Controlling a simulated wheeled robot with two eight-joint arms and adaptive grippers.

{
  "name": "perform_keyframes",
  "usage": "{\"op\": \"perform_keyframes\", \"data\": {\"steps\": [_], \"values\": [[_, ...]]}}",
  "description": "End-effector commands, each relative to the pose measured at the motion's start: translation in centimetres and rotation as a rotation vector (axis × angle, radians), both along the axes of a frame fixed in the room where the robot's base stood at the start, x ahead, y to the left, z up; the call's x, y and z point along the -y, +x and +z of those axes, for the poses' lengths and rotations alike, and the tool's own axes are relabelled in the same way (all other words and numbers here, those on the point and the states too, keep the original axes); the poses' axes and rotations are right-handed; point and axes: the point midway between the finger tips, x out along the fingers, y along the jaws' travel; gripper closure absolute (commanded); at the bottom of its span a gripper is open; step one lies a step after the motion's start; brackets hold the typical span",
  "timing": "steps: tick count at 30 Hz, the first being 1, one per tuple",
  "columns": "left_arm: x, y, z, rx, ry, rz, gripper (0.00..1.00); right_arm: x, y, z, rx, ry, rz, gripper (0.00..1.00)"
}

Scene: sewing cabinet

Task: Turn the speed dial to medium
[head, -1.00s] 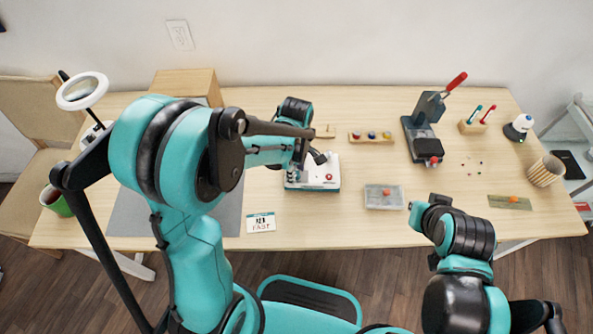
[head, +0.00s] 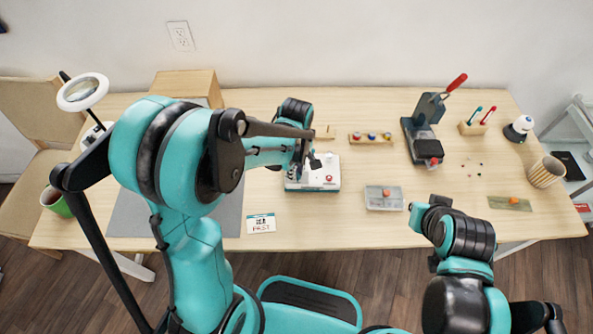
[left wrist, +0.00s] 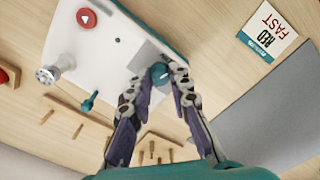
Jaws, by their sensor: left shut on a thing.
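The white machine (head: 325,177) stands on the table and fills the upper left of the left wrist view (left wrist: 110,55). It has a red button with a white mark (left wrist: 86,18), a silver knob (left wrist: 47,75), a teal lever (left wrist: 90,101) and a grey plate. My left gripper (head: 312,163) is over the machine's top left side. In the left wrist view its fingers (left wrist: 160,80) are shut on a small round teal knob (left wrist: 159,71) by the grey plate; I take this for the speed dial. Its pointer and marks are hidden. My right gripper (head: 418,212) is at the table's front edge, its fingers unclear.
A card (head: 261,223) reading "FAST" lies front left of the machine, beside a grey mat (head: 226,215). A compartment box (head: 384,197) stands to the right, a lever press (head: 424,130) behind it. A tray of colored pieces (head: 371,138) is behind the machine.

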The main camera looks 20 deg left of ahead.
Motion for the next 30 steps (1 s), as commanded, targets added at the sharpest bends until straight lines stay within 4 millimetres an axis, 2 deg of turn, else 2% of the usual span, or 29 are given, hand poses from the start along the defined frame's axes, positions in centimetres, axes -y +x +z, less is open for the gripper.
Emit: {"op": "perform_keyframes", "data": {"steps": [30], "values": [[0.01, -0.04, -0.06, 0.000, -0.001, -0.956, 1.00, 0.00, 0.00, -0.07, 0.000, 0.000, 0.000, 1.00]]}}
